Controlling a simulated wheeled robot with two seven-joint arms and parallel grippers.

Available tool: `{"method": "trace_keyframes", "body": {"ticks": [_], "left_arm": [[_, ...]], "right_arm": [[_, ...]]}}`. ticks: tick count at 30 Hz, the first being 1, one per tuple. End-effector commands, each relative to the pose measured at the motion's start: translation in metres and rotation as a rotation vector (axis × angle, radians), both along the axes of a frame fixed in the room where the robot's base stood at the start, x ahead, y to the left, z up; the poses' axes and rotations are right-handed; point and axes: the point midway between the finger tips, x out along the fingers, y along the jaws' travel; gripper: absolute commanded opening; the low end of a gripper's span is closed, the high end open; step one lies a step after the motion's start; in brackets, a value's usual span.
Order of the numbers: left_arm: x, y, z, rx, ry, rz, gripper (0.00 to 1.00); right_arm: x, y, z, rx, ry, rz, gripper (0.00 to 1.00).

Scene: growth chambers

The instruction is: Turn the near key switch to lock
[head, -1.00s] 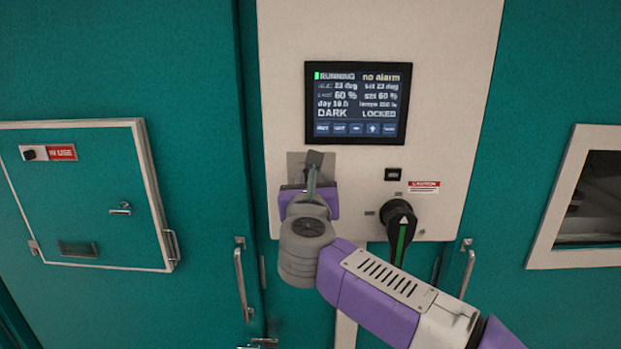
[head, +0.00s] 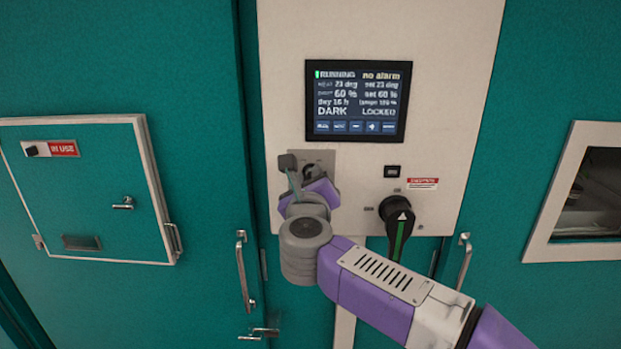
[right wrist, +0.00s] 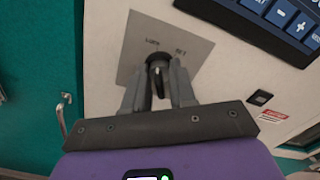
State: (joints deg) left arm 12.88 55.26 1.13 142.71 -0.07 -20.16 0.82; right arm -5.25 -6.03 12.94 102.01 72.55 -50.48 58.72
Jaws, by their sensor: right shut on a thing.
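The near key switch sits on a small grey plate (head: 325,158) below the display on the pale panel. In the right wrist view its dark key (right wrist: 158,78) stands between the two fingers, below the words LOCK and SET on the plate (right wrist: 185,36). My right gripper (right wrist: 158,88) is shut on the key. In the head view this gripper (head: 302,172) leans to the left and partly hides the switch. The display (head: 357,101) reads RUNNING, no alarm, DARK and LOCKED. My left gripper is not in view.
A black rotary handle (head: 398,218) with a green stripe is right of the switch, below a small black button (head: 392,171) and beside a caution label (head: 422,184). A door handle (head: 244,270) is at lower left. A teal hatch (head: 95,200) is farther left.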

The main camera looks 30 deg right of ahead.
Motion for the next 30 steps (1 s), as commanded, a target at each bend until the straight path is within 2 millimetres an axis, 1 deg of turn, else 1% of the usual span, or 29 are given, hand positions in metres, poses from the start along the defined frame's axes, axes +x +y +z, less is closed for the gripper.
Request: {"method": "trace_keyframes", "body": {"ticks": [7, 8, 9, 17, 20, 23, 30], "left_arm": [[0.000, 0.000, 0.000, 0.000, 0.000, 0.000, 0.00], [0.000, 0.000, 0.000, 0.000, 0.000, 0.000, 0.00], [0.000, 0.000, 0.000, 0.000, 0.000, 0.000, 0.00], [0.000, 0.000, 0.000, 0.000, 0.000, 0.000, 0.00], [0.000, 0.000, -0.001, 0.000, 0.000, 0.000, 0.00], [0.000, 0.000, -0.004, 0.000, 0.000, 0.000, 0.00], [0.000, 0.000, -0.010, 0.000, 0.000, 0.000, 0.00]], "right_arm": [[0.000, 0.000, -0.002, 0.001, 0.003, -0.001, 0.00], [0.000, 0.000, -0.002, 0.001, 0.003, -0.001, 0.27], [0.000, 0.000, -0.002, 0.001, 0.004, 0.000, 0.33], [0.000, 0.000, -0.001, 0.001, 0.001, 0.000, 0.33], [-0.004, 0.003, 0.000, 0.002, -0.001, 0.001, 0.33], [-0.016, 0.011, 0.000, 0.001, -0.002, 0.003, 0.33], [-0.050, 0.031, -0.001, 0.001, -0.001, 0.001, 0.33]]}}
